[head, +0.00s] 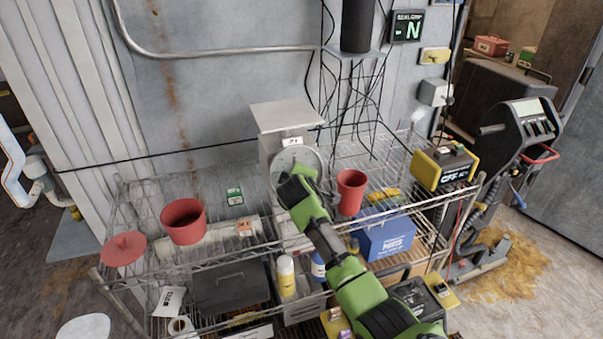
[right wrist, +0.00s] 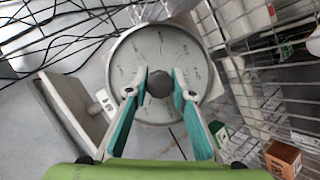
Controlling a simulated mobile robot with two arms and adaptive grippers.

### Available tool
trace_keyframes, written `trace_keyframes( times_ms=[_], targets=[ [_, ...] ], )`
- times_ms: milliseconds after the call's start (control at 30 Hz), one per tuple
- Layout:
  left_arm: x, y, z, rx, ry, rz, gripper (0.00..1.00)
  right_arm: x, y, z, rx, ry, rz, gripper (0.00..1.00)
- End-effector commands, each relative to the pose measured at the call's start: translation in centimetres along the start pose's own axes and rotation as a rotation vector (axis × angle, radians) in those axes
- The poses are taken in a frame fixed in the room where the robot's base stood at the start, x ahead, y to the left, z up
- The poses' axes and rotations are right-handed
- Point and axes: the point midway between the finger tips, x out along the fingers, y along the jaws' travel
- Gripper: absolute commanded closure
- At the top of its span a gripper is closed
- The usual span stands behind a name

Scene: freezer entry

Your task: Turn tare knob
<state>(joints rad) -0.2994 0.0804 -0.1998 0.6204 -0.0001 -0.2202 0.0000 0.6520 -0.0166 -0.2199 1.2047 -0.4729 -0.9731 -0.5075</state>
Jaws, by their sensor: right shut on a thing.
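The scale (head: 285,118) stands on the top wire shelf, with a flat grey platform on top and a round dial (head: 311,163) on its front. In the head view my right gripper (head: 296,183) is in front of the dial and covers its lower part. In the right wrist view the dial (right wrist: 178,48) is face-on, with a dark round tare knob (right wrist: 159,84) at its middle. My right gripper (right wrist: 159,88) is shut on the knob, one fingertip on each side. The knob is hidden in the head view. My left gripper is in neither view.
A red pot (head: 183,221) and a red lid (head: 124,249) are left on the shelf. A red cup (head: 351,192) stands close right of my right gripper. A yellow-black device (head: 444,167) is at the right end. Cables hang behind the scale.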

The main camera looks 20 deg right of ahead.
Motion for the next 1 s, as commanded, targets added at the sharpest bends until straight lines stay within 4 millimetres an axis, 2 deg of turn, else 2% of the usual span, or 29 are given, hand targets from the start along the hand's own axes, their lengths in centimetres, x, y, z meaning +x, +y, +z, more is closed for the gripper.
trace_keyframes(
  times_ms=[100, 500, 1000],
  targets=[
    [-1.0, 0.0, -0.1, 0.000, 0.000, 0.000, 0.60, -0.1, 0.1, 0.0, 0.099, -0.005, -0.042, 0.99],
    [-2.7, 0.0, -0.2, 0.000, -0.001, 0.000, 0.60, -0.1, 0.0, 0.0, 0.347, -0.010, -0.140, 0.99],
    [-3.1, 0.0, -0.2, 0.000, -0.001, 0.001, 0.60, 0.1, -0.1, 0.1, 0.432, -0.012, -0.173, 0.99]
  ],
)
